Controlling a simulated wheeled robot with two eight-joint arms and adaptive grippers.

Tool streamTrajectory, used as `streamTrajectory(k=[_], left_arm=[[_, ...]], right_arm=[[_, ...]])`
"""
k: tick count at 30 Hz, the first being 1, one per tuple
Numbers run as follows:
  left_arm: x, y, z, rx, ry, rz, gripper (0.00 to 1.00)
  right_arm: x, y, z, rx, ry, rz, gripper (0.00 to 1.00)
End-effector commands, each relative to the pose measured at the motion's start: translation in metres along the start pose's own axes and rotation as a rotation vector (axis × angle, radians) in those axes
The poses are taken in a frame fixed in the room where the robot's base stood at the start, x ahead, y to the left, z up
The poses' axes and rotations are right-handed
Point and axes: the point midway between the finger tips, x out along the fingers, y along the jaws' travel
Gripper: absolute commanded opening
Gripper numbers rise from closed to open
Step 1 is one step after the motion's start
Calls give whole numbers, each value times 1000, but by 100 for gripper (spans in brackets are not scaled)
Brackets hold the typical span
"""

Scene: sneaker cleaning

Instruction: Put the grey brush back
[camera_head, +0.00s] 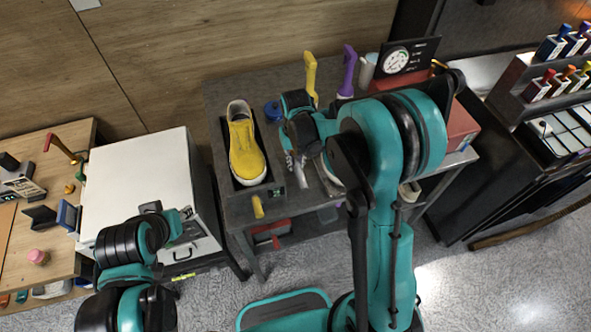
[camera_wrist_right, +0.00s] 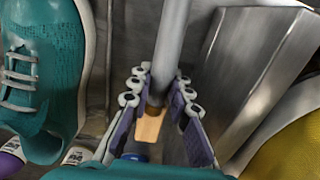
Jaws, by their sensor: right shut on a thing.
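The grey brush shows in the right wrist view as a long grey handle (camera_wrist_right: 173,38) with a tan end between my fingers. My right gripper (camera_wrist_right: 161,82) is shut around this handle; the brush head is not clear to me. In the head view my right gripper (camera_head: 300,165) is over the grey table (camera_head: 239,208), right of the yellow sneaker (camera_head: 243,150), partly covered by my own arm.
A yellow-handled brush (camera_head: 310,75) and a purple-handled brush (camera_head: 348,68) stand at the table's back, near a dial gauge (camera_head: 397,58). In the wrist view a teal sneaker (camera_wrist_right: 50,70) is left of the handle and a metal container (camera_wrist_right: 262,60) is close on the right.

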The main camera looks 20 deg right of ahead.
Motion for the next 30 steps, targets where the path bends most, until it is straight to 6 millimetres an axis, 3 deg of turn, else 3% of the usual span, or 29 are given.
streamTrajectory(k=[10, 22, 23, 24, 30], left_arm=[[9, 0, 6, 0, 0, 0, 38], [12, 0, 9, 0, 0, 0, 38], [11, 0, 8, 0, 0, 0, 38], [11, 0, 8, 0, 0, 0, 38], [11, 0, 8, 0, 0, 0, 38]], right_arm=[[40, -1, -2, 0, 0, 0, 0], [46, -1, -1, 0, 0, 0, 0], [44, -1, -1, 0, 0, 0, 26], [44, -1, -1, 0, 0, 0, 37], [44, -1, -1, 0, 0, 0, 39]])
